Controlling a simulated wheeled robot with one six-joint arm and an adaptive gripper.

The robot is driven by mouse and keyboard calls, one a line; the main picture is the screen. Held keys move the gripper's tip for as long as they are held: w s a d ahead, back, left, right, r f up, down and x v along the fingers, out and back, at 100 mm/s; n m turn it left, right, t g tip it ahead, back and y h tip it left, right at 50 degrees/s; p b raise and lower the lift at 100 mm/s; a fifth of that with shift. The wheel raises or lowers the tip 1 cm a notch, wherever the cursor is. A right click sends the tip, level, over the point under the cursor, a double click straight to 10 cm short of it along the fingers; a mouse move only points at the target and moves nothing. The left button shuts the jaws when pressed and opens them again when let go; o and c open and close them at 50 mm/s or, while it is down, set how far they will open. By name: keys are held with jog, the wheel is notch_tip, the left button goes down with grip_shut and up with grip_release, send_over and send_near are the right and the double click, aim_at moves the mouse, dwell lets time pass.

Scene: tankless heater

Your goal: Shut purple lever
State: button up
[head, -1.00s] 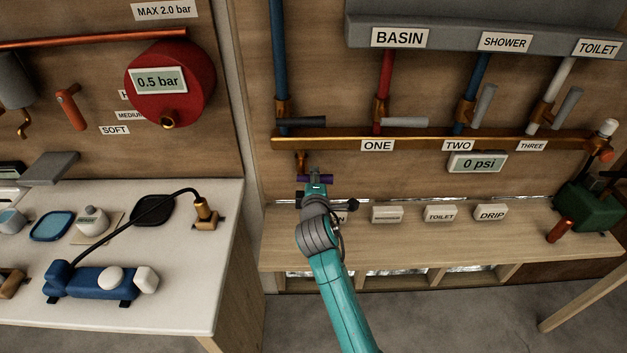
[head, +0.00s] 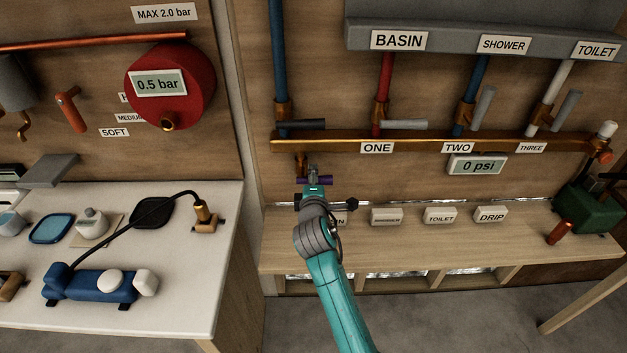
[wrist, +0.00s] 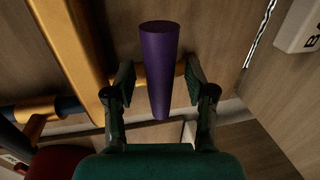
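The purple lever (head: 327,181) shows at the left end of the brass manifold, just below it, partly hidden by my gripper in the head view. In the wrist view the purple lever (wrist: 160,65) is a tapered handle lying between my two fingers, with a visible gap on each side. My gripper (wrist: 160,82) is open around it. In the head view my gripper (head: 314,186) is right at the lever, small and partly covered by my own arm.
The brass manifold (head: 350,139) with grey-handled valves runs above, and its pipe also shows close on the left in the wrist view (wrist: 75,45). A shelf (head: 400,244) with several labelled blocks lies below. A pressure display (head: 478,165) reads 0 psi.

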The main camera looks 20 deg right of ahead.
jog(key=v, duration=1.2)
dwell(0.4)
jog(key=s+f+m+y, duration=0.2)
jog(key=s+f, duration=0.5)
jog(key=s, duration=0.4)
jog(key=s+f+m+y, duration=0.2)
jog(key=s+f, duration=0.5)
jog(key=s, duration=0.4)
jog(key=s+r+m, duration=0.3)
jog(key=s+m, duration=0.2)
jog(key=s, duration=0.7)
jog(key=s+r+m, duration=0.3)
jog(key=s+m, duration=0.2)
jog(key=s, duration=0.7)
jog(key=shift+s+d+m+y, duration=0.3)
jog(key=shift+d+y, duration=0.1)
jog(key=shift+d, duration=0.1)
